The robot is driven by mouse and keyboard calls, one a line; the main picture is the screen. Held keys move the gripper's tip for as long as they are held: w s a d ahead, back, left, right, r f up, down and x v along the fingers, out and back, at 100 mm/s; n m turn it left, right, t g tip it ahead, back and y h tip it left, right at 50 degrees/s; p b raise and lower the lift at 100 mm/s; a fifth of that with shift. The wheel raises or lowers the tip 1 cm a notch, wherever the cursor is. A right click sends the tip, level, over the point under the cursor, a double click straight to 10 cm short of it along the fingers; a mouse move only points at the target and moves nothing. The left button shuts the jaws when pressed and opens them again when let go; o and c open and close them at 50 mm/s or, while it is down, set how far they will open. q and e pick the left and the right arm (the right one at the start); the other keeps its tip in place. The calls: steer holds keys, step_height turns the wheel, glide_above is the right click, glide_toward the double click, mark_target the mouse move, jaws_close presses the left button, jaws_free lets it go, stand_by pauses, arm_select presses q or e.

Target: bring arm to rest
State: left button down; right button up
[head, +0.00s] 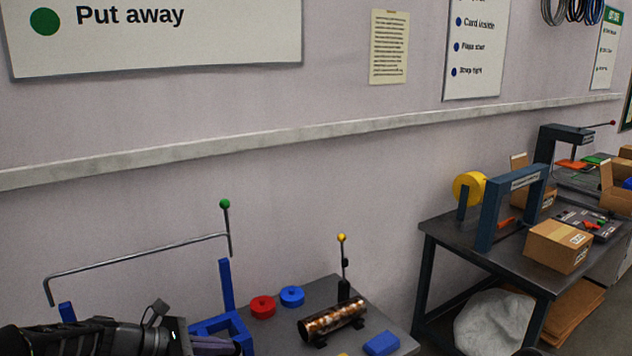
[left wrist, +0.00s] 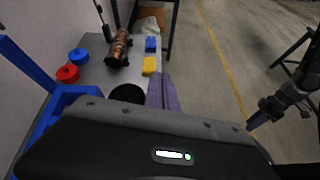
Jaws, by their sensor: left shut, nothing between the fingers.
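My left gripper (head: 222,346) is at the bottom left of the head view, its purple fingers beside the blue frame. In the left wrist view its fingers (left wrist: 163,92) are together with nothing between them, in front of the grey bench's near edge. A dark arm that looks like my right one (left wrist: 285,97) comes in from the right in the left wrist view. Its end is small and dark, so I cannot tell whether that gripper is open or shut.
The grey bench (head: 385,325) holds a copper coil cylinder (head: 332,320), a red ring (head: 262,307), a blue ring (head: 292,296), a blue block (head: 381,343) and a yellow-topped post (head: 343,262). A blue frame (head: 227,287) stands close to my left gripper. Another table (head: 450,232) holds cartons.

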arm_select(q)
steer(key=s+d+f+m+g+y, duration=0.2)
steer(key=s+d+f+m+g, duration=0.15)
steer(key=s+f, duration=0.6)
steer(key=s+d+f+m+g+y, duration=0.25)
steer(key=s+f+m, duration=0.2)
steer(key=f, duration=1.05)
steer(key=s+d+f+m, duration=0.2)
steer(key=s+f+m, duration=0.1)
steer(key=s, duration=0.3)
steer(key=s+d+f+m+y, duration=0.1)
steer(key=s+d+f+m, duration=0.1)
steer(key=s+m, duration=0.3)
steer(key=s+d+f+m+y, duration=0.1)
steer(key=s+f+m, duration=0.3)
steer(key=s, duration=0.4)
steer(key=shift+s+d, duration=0.25)
steer(key=shift+d, duration=0.55)
